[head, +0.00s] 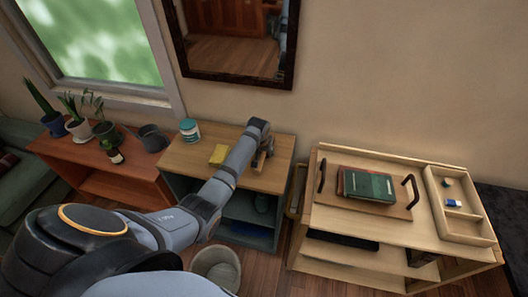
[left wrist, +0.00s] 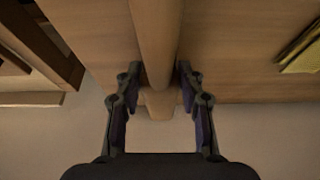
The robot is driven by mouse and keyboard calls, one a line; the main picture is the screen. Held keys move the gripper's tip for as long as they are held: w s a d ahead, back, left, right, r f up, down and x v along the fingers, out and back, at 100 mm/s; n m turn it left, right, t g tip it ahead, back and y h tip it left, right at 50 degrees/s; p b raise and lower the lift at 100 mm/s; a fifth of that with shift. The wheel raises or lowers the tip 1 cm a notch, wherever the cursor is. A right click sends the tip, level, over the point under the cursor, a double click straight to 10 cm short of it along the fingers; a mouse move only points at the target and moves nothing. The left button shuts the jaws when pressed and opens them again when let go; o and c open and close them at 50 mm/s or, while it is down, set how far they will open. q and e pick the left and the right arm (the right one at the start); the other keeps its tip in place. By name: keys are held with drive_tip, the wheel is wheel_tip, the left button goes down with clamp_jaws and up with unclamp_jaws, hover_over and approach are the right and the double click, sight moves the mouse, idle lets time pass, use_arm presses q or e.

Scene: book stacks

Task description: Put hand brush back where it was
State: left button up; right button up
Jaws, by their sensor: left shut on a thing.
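My left gripper (head: 262,158) reaches over the light wooden top of a small cabinet (head: 190,160). In the left wrist view the two fingers of my left gripper (left wrist: 158,88) are closed on either side of a pale wooden handle (left wrist: 155,40), which appears to be the hand brush's. The bristles cannot be made out. Most of the brush is hidden in the head view by my arm and gripper. I cannot tell whether it rests on the cabinet top or is just above it. My right gripper is not in view.
A yellow sponge-like block (head: 219,154) and a teal-and-white tub (head: 190,130) stand on the cabinet top, left of my gripper. A wooden cart (head: 330,228) with a tray and green book (head: 367,184) stands right. Potted plants (head: 78,126) stand left. A bin (head: 215,268) is below.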

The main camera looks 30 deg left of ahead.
use_arm(q)
drive_tip(key=shift+f, duration=0.1)
drive_tip(key=o, duration=1.2)
drive_tip(key=v, duration=1.2)
